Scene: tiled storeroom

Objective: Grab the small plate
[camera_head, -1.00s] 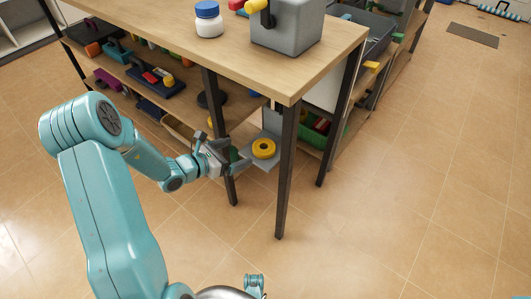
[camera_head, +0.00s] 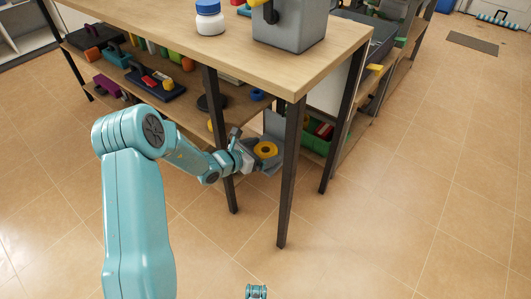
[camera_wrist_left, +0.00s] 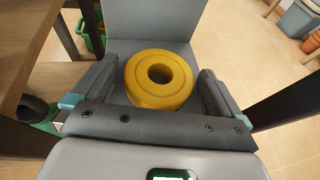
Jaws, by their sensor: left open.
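The small plate is a yellow disc (camera_head: 265,150) with a round hole in its middle. It lies flat on a grey L-shaped bracket (camera_head: 274,122) beside the table's near corner legs. In the left wrist view the yellow disc (camera_wrist_left: 160,80) lies between the two dark fingers of my left gripper (camera_wrist_left: 157,88), with the bracket's upright plate behind it. My left gripper (camera_head: 254,155) is open, with one finger on each side of the disc. I cannot tell whether the fingers touch it.
A wooden table (camera_head: 290,75) with dark legs (camera_head: 290,180) stands close around my left gripper. Its lower shelf holds tools and dark discs. A white jar (camera_head: 210,20) and a grey box (camera_head: 290,28) stand on top.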

